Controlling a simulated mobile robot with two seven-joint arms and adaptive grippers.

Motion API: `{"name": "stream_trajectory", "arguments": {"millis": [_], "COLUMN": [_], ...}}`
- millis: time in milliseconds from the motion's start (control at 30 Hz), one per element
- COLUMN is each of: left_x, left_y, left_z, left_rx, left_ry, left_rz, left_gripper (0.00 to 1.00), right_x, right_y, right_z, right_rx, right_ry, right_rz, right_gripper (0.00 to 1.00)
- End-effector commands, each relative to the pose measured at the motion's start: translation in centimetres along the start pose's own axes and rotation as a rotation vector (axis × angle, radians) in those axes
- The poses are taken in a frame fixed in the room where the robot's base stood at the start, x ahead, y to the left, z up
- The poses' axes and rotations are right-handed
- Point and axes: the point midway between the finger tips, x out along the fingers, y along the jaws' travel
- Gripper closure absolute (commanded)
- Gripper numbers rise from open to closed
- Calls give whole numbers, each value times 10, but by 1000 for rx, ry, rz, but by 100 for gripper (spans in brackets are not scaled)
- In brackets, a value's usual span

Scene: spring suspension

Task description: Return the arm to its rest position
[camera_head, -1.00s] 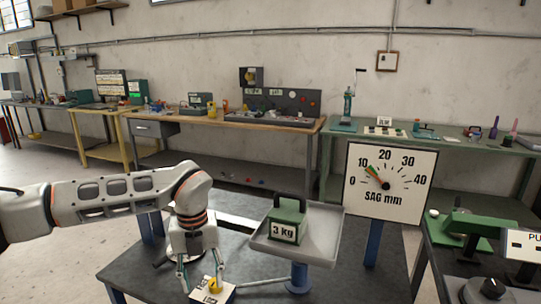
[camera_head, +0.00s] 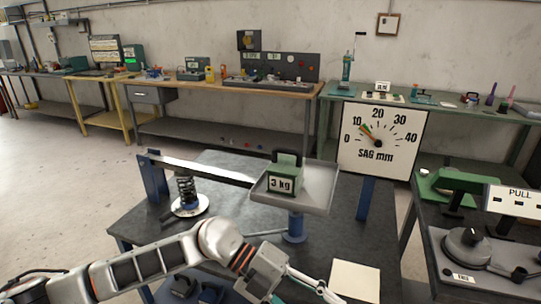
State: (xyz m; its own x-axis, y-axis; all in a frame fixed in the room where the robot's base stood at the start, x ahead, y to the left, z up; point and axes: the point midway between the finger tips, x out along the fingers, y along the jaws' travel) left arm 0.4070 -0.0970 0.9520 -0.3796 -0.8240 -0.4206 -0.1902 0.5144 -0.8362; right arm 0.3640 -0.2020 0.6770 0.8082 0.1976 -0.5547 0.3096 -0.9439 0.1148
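My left arm comes in from the lower left, low over the front of the dark table (camera_head: 335,225). Its gripper (camera_head: 308,296) points to the lower right, near the bottom edge. The fingers look spread, with nothing seen between them; part is cut off by the frame. The green 3 kg weight (camera_head: 285,177) sits on the grey tray (camera_head: 318,192) on a blue post. The spring (camera_head: 186,190) stands upright on a round plate under the beam (camera_head: 205,170). The dial's (camera_head: 382,140) orange needle is near 10. My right gripper is not in view.
A pale square card (camera_head: 355,280) lies at the table's front right, beside the gripper. A second bench (camera_head: 465,235) on the right holds a green device and a PULL sign (camera_head: 515,201). Workbenches line the back wall. Floor is open at the left.

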Motion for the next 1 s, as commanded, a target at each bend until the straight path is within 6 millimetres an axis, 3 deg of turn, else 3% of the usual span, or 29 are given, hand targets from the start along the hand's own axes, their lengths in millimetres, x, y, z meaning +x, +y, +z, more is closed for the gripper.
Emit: {"name": "stream_trajectory", "arguments": {"millis": [100,233,367,467,567,667,833,1000], "left_x": [17,9,-15,-40,-66,-91,-121,-130], "left_y": [-36,-69,-84,-78,-55,-15,88,205], "left_z": [-16,-17,-2,16,38,59,80,71], "left_rx": [-34,-101,-207,-316,-445,-592,-882,-1173], "left_ry": [29,2,-72,-158,-265,-389,-625,-846], "left_rz": [-266,-546,-804,-981,-1131,-1254,-1385,-1415], "left_gripper": [55,55,55,55,55,55,55,55], "right_x": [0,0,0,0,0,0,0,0], "right_y": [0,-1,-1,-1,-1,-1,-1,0], "right_z": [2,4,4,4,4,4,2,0], "right_rx": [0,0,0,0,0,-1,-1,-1], "right_ry": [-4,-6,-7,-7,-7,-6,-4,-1], "right_rz": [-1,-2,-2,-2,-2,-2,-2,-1], "right_gripper": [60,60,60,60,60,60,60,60]}}
